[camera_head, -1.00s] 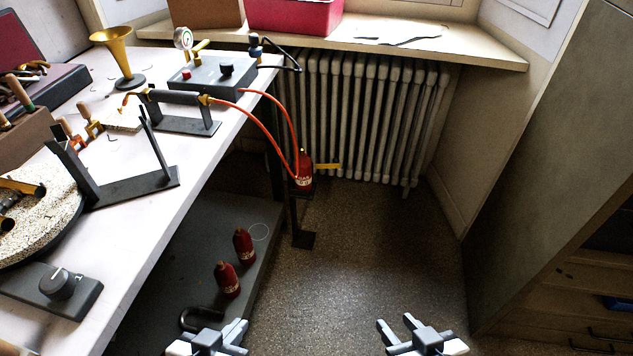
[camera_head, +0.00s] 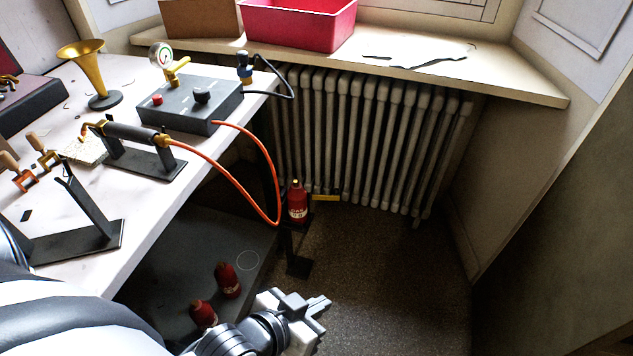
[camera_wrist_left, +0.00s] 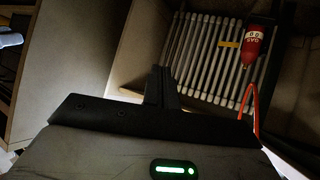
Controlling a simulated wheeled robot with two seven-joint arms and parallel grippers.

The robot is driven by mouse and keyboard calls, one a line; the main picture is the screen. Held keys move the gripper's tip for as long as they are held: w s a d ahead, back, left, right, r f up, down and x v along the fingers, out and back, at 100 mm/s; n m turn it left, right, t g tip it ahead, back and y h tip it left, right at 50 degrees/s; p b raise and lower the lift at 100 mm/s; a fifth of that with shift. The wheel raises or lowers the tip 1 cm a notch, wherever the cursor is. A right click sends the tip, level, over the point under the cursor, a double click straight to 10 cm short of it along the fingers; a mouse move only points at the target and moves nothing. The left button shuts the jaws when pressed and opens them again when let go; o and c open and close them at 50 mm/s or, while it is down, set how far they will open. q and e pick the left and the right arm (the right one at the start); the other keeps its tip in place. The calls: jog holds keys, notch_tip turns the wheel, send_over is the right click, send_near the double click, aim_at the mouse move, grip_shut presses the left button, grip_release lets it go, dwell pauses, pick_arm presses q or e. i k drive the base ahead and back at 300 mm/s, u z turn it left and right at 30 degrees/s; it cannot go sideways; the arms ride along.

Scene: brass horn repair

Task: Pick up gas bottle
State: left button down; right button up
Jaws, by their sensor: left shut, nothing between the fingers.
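A red gas bottle (camera_head: 297,203) with a yellow top stands upright on a small dark stand by the radiator. Two more red gas bottles, one (camera_head: 228,280) and another (camera_head: 203,313), are on the low dark shelf under the table. My left gripper (camera_head: 322,302) is shut and empty, apart from and nearer than the bottle on the stand. Its closed fingers (camera_wrist_left: 161,86) show in the left wrist view. My right gripper is out of view.
An orange hose (camera_head: 250,200) loops from the torch area down beside the bottle. The worktable (camera_head: 145,235) edge lies left, with a grey control box (camera_head: 190,105) on it. The radiator (camera_head: 355,140) stands behind the bottle. The floor (camera_head: 390,270) to the right is clear.

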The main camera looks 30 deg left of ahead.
aim_at(297, 195)
jog(key=i, duration=0.95)
jog(key=u, duration=2.6)
